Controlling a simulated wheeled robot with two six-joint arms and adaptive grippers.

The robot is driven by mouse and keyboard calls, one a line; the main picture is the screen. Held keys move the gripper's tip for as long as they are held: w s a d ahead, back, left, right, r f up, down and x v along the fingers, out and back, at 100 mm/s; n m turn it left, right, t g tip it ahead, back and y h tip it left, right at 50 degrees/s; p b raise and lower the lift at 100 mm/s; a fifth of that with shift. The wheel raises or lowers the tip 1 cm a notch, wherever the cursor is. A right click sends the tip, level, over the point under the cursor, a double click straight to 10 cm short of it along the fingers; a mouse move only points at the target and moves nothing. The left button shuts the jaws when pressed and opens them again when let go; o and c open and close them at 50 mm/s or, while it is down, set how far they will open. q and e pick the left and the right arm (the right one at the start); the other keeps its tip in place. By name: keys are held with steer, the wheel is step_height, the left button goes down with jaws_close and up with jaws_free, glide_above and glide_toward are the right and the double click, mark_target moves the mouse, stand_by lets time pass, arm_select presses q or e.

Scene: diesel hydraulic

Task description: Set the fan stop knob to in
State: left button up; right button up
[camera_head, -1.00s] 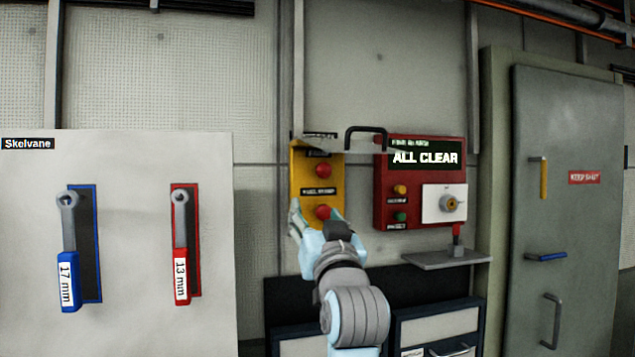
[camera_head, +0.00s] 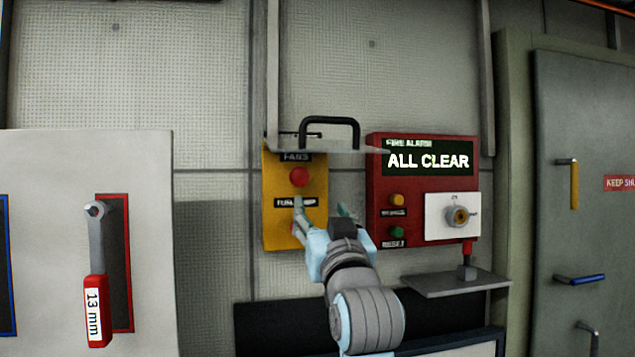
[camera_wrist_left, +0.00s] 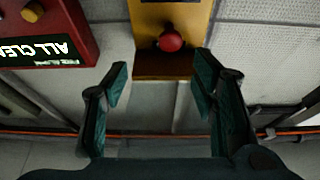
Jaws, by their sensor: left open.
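A yellow panel (camera_head: 275,225) on the wall carries two red knobs. The upper red knob (camera_head: 299,177) sits under a label reading "FANS" and is clear in the head view. The lower red knob, under a label starting "FUEL", is mostly hidden behind my left gripper (camera_head: 320,208). That gripper is open and empty, in front of the panel's lower part in the head view. In the upside-down left wrist view, a red knob (camera_wrist_left: 170,41) on the panel shows beyond the open fingers (camera_wrist_left: 163,78), not touching them. My right gripper is not seen.
A red fire alarm box (camera_head: 412,238) reading "ALL CLEAR" is right of the panel. A shelf with a black handle (camera_head: 330,121) juts out above the panel. A small grey shelf (camera_head: 455,285) is at lower right, and a tool board (camera_head: 50,170) at left.

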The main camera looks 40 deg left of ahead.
arm_select(q)
steer(key=p, duration=0.1)
glide_toward(300, 177)
steer(key=a+r, duration=0.2)
steer(key=w+a, duration=0.1)
steer(key=w, duration=0.1)
steer(key=w+a+r+p, duration=0.1)
steer(key=a, duration=0.1)
steer(key=w+a, duration=0.1)
steer(key=w, duration=0.1)
steer(key=shift+w+a+r+p, duration=0.15)
steer(key=shift+w+a+p, duration=0.2)
steer(key=shift+a+r, duration=0.1)
steer(key=shift+s+r, duration=0.1)
steer(key=shift+s, duration=0.1)
steer(key=shift+w, duration=0.15)
steer(key=c, duration=0.7)
jaws_close()
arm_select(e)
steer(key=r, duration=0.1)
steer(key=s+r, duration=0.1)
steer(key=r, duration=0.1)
